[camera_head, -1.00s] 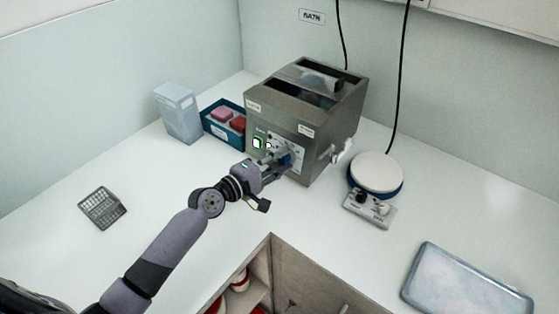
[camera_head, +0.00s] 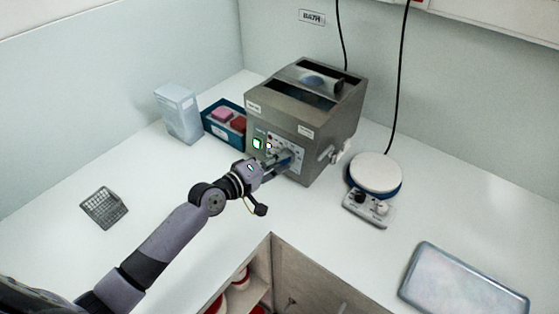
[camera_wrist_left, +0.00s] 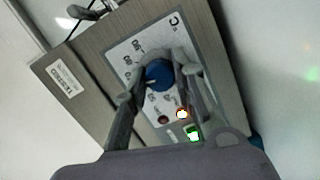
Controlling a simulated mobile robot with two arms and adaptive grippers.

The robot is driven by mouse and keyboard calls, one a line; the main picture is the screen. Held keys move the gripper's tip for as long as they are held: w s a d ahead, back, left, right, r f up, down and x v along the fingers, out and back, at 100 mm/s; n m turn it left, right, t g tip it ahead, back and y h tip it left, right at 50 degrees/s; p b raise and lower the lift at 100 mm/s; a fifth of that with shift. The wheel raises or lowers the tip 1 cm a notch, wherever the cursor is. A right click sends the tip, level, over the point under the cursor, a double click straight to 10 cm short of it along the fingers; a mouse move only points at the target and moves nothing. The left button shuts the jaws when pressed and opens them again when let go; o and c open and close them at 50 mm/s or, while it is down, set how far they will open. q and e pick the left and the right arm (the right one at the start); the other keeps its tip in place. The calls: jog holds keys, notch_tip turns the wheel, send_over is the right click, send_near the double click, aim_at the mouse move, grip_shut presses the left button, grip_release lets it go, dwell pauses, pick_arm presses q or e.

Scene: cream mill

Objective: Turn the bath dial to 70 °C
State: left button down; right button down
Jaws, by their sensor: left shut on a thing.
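The grey metal bath (camera_head: 330,107) stands at the back of the counter, its front panel facing my left arm. In the left wrist view, the blue bath dial (camera_wrist_left: 160,74) sits on a white scale plate (camera_wrist_left: 132,50) with printed numbers and a °C mark. The numbers are too small to read surely. My left gripper (camera_head: 280,161) reaches the panel. In the left wrist view my left gripper (camera_wrist_left: 158,78) has its two fingers on either side of the dial, shut on it. A green-lit switch (camera_head: 258,142) is left of the dial. My right gripper is not in view.
A blue tub (camera_head: 213,133) with red and pink items and a pale box (camera_head: 178,113) stand left of the bath. A round-topped stirrer (camera_head: 376,174) stands right of it. A tray (camera_head: 464,284) and a wire rack (camera_head: 104,207) lie farther out.

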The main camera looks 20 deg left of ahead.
pick_arm(q)
jog(key=c, duration=1.3)
grip_release()
jog(key=shift+s+a, duration=0.1)
jog(key=shift+s+a, duration=0.15)
jog(key=shift+s, duration=0.15)
jog(key=v, duration=1.1)
jog(key=shift+s, duration=0.1)
